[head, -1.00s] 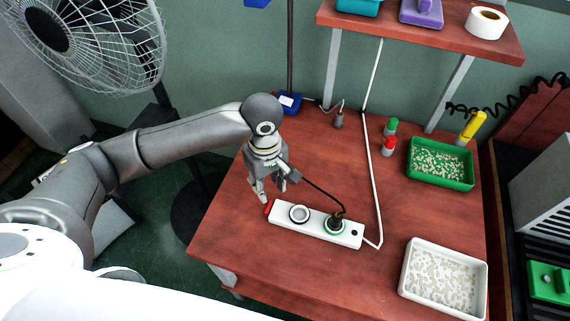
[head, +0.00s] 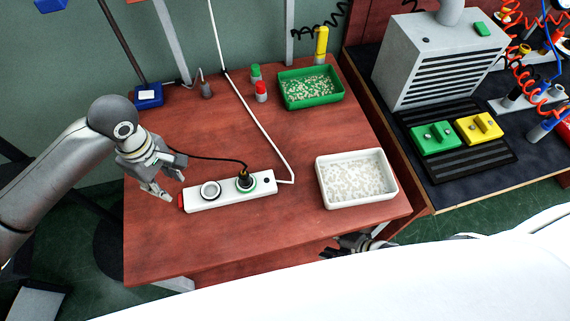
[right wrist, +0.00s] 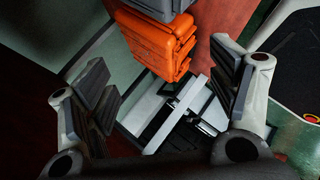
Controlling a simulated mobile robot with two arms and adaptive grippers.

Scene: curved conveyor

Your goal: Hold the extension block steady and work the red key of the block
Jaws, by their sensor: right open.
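The white extension block (head: 228,194) lies on the red-brown table, with its red key (head: 181,202) at the left end. It has an empty round socket (head: 210,190) and a socket with a black plug (head: 244,178) in it. My left gripper (head: 168,188) is open just behind and left of the red key; whether a finger touches the key I cannot tell. My right gripper (head: 332,250) is at the table's front edge, far from the block, partly hidden by my white body. In the right wrist view it is open and empty (right wrist: 160,95).
A white tray (head: 321,186) stands right of the block, a green tray (head: 312,104) behind it. Small green-capped and red-capped bottles (head: 261,92) stand near the back. A white cable runs from the block's right end. Orange cases (right wrist: 155,42) show in the right wrist view.

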